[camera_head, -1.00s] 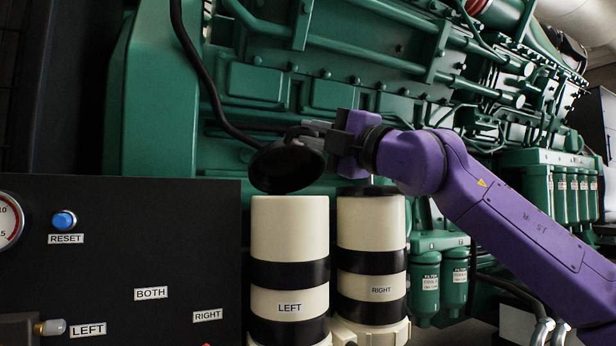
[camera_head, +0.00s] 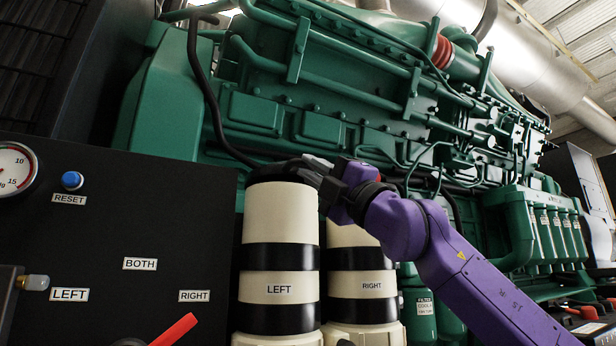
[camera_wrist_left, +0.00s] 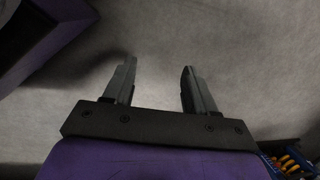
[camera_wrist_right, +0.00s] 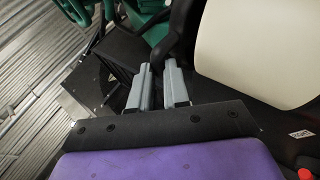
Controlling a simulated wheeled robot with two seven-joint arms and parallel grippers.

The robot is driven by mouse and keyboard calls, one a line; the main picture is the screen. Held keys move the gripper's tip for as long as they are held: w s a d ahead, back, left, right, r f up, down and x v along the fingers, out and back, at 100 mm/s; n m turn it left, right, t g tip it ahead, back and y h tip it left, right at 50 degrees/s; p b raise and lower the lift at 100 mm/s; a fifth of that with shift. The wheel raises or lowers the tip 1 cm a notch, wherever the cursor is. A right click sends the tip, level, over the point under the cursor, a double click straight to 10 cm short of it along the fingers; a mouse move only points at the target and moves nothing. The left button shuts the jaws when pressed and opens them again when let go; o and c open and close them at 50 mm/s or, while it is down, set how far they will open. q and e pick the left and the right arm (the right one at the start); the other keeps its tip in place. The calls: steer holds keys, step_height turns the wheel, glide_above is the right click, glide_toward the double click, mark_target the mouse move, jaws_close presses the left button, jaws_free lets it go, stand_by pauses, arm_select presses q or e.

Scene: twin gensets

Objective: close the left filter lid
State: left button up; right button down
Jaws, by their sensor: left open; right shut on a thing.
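The left filter (camera_head: 280,215) is an upright cream cylinder with black bands and a LEFT label. Its black lid (camera_head: 275,173), with a black hose leading up from it, sits about level at the filter's top; whether it is fully seated I cannot tell. My right gripper (camera_head: 312,166) is at the lid's right side, its fingers shut on the lid's edge or handle. In the right wrist view the fingers (camera_wrist_right: 158,68) are close together against a black part beside the cream filter (camera_wrist_right: 255,50). My left gripper (camera_wrist_left: 158,72) is open and empty over a grey surface.
The right filter (camera_head: 360,240) stands close beside the left one, partly behind my right arm. A black panel (camera_head: 110,230) with a gauge, a blue reset button (camera_head: 72,180) and a red lever (camera_head: 175,330) is at the left. The green engine (camera_head: 320,110) fills the back.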

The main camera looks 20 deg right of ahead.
arm_select(q)
steer(key=w+a+f+t+b, duration=0.1)
steer(key=w+a+f+t+y, duration=0.1)
steer(key=f, duration=0.1)
steer(key=shift+w+a+f+b, duration=0.1)
steer(key=shift+w+a+b, duration=0.15)
steer(key=shift+w+b, duration=0.15)
steer(key=shift+w+a+f, duration=0.2)
steer(key=shift+w+a, duration=0.05)
arm_select(e)
steer(key=shift+w+a+f, duration=0.1)
steer(key=shift+w+f, duration=0.05)
steer(key=shift+f, duration=0.5)
steer(key=shift+w+f, duration=0.1)
steer(key=shift+f, duration=0.6)
steer(key=c, duration=1.4)
jaws_free()
steer(key=shift+w+f, duration=0.1)
steer(key=shift+w, duration=0.05)
